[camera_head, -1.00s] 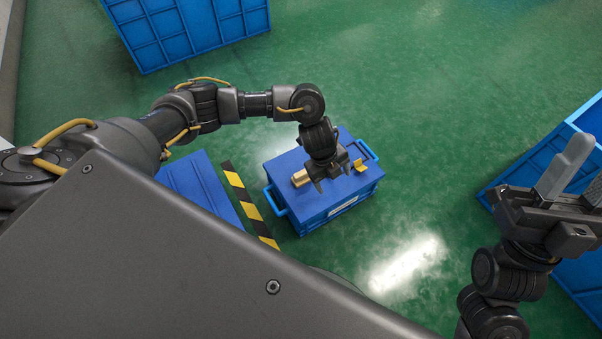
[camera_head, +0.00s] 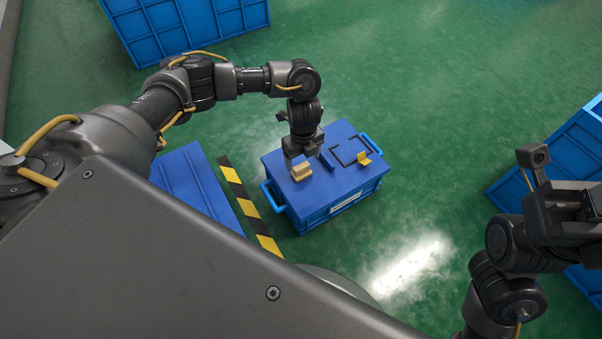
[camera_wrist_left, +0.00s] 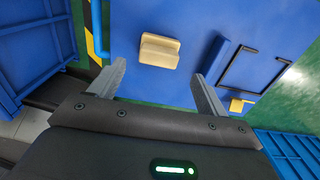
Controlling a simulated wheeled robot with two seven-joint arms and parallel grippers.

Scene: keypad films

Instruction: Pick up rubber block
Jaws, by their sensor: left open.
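The beige stepped block (camera_head: 301,172), which I take as the rubber block, lies on the left part of a blue crate's lid (camera_head: 340,187). In the left wrist view the block (camera_wrist_left: 160,50) lies ahead of the fingers, roughly centred between them and not touched. My left gripper (camera_head: 304,157) is open and empty, pointing down just above and behind the block. Its two grey fingers (camera_wrist_left: 158,86) show spread apart in the wrist view. My right gripper (camera_head: 572,212) is at the right edge, its fingers not clearly visible.
On the lid, right of the block, are a blue raised bar (camera_wrist_left: 222,62), a black square outline (camera_wrist_left: 256,70) and a small yellow piece (camera_head: 364,158). Larger blue crates stand at back left (camera_head: 185,25) and right (camera_head: 540,160).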

